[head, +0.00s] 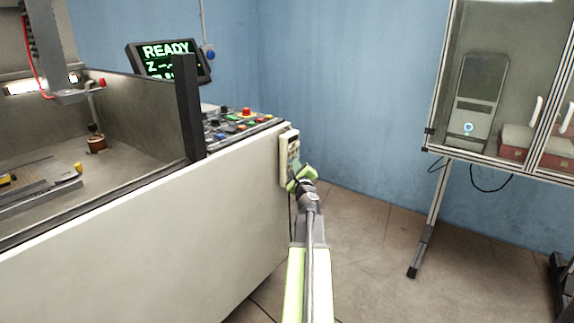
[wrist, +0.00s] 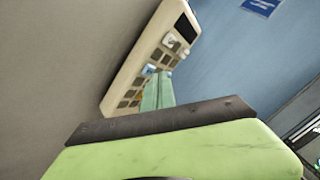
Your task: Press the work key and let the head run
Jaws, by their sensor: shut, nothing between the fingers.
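A beige hand-held key box (head: 288,146) hangs on the right end of the machine's pale side wall. In the wrist view the key box (wrist: 118,92) is tilted, with a dark display at its upper end and rows of small grey keys. A pale blue key (wrist: 150,70) shows right by my fingertips. My gripper (head: 296,174) is shut and empty in front of the box's lower part. Its green fingers (wrist: 158,82) reach the key face; I cannot tell if they touch. The machine head (head: 70,95) hangs over the tank at left. A screen (head: 168,60) reads READY.
A control panel (head: 236,124) with coloured buttons and a red knob lies on top of the machine. The tank holds a small brown part (head: 96,143). A glass-door cabinet (head: 436,155) stands at right. The tiled floor (head: 370,250) between is clear.

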